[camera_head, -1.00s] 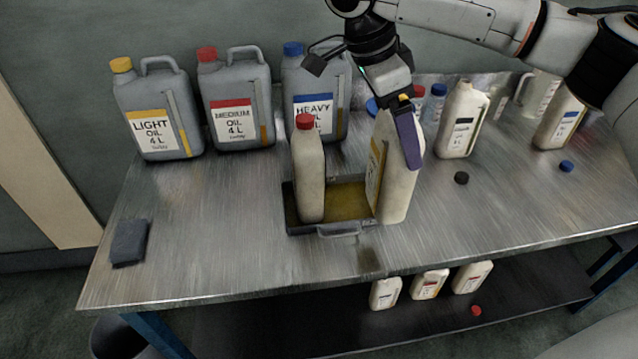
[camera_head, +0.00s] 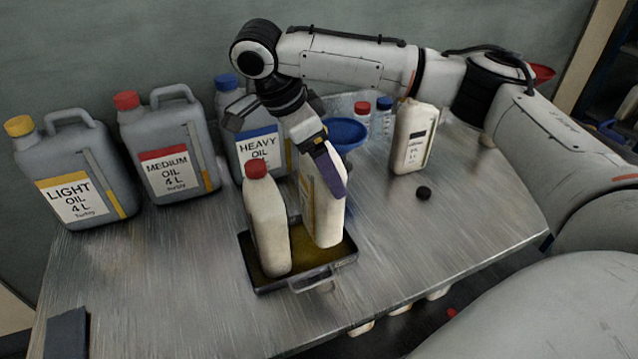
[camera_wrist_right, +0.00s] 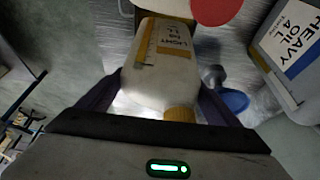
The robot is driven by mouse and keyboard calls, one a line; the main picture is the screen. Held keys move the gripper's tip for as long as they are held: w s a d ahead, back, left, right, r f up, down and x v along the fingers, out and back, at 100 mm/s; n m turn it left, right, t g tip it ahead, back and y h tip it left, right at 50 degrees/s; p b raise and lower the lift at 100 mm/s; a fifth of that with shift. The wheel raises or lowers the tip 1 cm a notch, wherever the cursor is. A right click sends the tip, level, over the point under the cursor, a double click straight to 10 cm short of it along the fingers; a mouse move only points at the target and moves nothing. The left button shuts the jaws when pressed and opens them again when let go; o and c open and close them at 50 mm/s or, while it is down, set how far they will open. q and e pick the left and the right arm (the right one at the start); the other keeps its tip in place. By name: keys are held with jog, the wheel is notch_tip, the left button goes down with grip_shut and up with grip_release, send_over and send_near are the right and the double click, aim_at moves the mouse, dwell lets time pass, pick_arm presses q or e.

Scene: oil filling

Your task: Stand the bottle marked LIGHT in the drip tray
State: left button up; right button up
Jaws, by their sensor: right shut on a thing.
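The white bottle marked LIGHT (camera_head: 326,208), with a yellow cap (camera_wrist_right: 180,113), is upright and held by my right gripper (camera_head: 326,165). The right wrist view shows my right gripper (camera_wrist_right: 163,98) shut around its upper part, with the label facing the camera. In the head view its lower end is over the right part of the dark drip tray (camera_head: 268,286); I cannot tell if it touches the floor. A red-capped white bottle (camera_head: 266,225) stands in the left part of the tray, which holds yellowish oil. My left gripper is not in view.
Large grey cans marked LIGHT (camera_head: 75,170), MEDIUM (camera_head: 170,145) and HEAVY (camera_head: 250,135) stand along the back. A blue funnel (camera_head: 345,131) is behind the held bottle. The table's front left is mostly clear.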

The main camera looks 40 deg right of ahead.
jog(key=shift+w+f, duration=0.1)
jog(key=shift+f, duration=2)
jog(key=o, duration=2)
jog(key=shift+f, duration=0.1)
jog(key=v, duration=1.2)
